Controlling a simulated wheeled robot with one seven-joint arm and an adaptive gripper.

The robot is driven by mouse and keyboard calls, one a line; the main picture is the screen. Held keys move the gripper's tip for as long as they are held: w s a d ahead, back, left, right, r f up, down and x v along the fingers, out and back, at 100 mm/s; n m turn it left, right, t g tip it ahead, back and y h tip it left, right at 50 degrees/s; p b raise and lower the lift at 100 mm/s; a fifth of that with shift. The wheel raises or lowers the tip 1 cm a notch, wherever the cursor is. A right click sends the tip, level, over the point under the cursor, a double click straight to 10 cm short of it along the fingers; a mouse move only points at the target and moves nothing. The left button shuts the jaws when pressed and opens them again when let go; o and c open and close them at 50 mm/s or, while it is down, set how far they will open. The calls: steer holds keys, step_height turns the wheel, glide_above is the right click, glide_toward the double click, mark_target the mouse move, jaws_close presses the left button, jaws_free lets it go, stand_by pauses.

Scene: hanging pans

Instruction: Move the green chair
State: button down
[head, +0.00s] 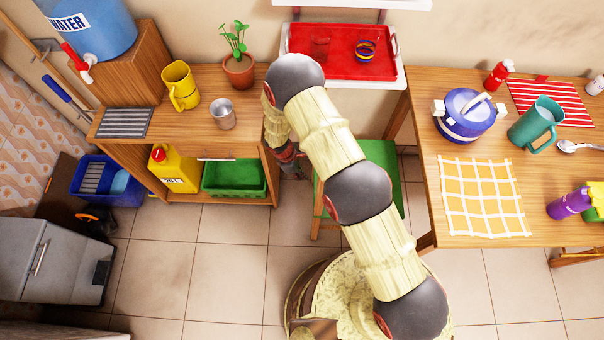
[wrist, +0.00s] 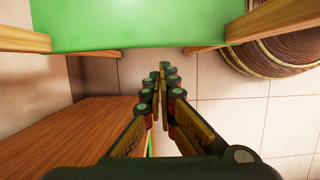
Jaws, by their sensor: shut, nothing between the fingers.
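The green chair has a flat green seat on wooden legs. In the head view its seat (head: 387,163) shows beside and behind my arm, between the wooden cabinet and the table, and my arm hides much of it. In the wrist view the green seat (wrist: 140,22) fills the top, with wooden legs at its edges. My gripper (wrist: 163,72) is shut and empty, its fingertips just below the seat edge in the picture. I cannot tell whether they touch the chair. In the head view the gripper is mostly hidden by my arm, near the cabinet's right end.
The wooden cabinet (head: 246,76) stands left of the chair, with a green bin (head: 235,192) on its lower shelf; the cabinet also shows in the wrist view (wrist: 95,130). The table (head: 428,90) stands right. A red tray (head: 344,62) is behind. Tiled floor (head: 225,240) in front is clear.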

steer(key=b+x, duration=0.2)
steer(key=x, duration=0.6)
steer(key=d+b, duration=0.2)
steer(key=d, duration=1.1)
steer(key=shift+s, duration=0.2)
steer(key=p+v, duration=0.6)
steer(key=v, duration=0.4)
